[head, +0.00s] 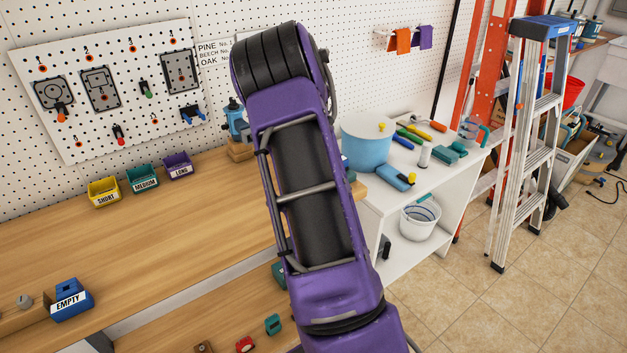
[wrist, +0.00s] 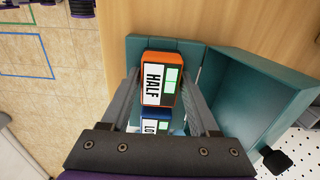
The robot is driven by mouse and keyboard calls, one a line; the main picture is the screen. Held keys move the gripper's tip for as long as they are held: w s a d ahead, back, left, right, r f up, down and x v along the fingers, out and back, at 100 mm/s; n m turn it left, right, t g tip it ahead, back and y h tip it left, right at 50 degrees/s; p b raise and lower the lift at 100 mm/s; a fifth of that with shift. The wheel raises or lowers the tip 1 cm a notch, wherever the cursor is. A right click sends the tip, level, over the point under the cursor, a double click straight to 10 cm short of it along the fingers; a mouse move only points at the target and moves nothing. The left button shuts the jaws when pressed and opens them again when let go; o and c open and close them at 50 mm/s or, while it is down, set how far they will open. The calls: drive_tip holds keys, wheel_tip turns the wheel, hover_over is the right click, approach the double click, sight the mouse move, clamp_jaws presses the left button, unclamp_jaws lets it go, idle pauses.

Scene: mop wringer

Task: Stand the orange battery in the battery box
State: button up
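The orange battery (wrist: 158,78), with a white HALF label and a green patch, is between the two fingers of my gripper (wrist: 161,82) in the wrist view. The fingertips appear to press on its two sides. A blue battery (wrist: 154,125), its label partly hidden by my gripper, is just below it in the picture. The teal battery box (wrist: 140,47) lies around and under the batteries, its large open part (wrist: 262,95) to the right. I cannot tell how deep the orange battery sits in the box. In the head view my arm hides the gripper and both batteries.
The wooden bench (head: 170,230) has much clear top. Small yellow (head: 104,193), teal (head: 142,180) and purple bins (head: 177,166) stand at its back, and a blue EMPTY bin (head: 70,301) at front left. A white cabinet (head: 440,185) with a blue tub (head: 366,145) is right of my arm.

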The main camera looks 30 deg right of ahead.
drive_tip(key=o, duration=0.4)
drive_tip(key=shift+c, duration=0.2)
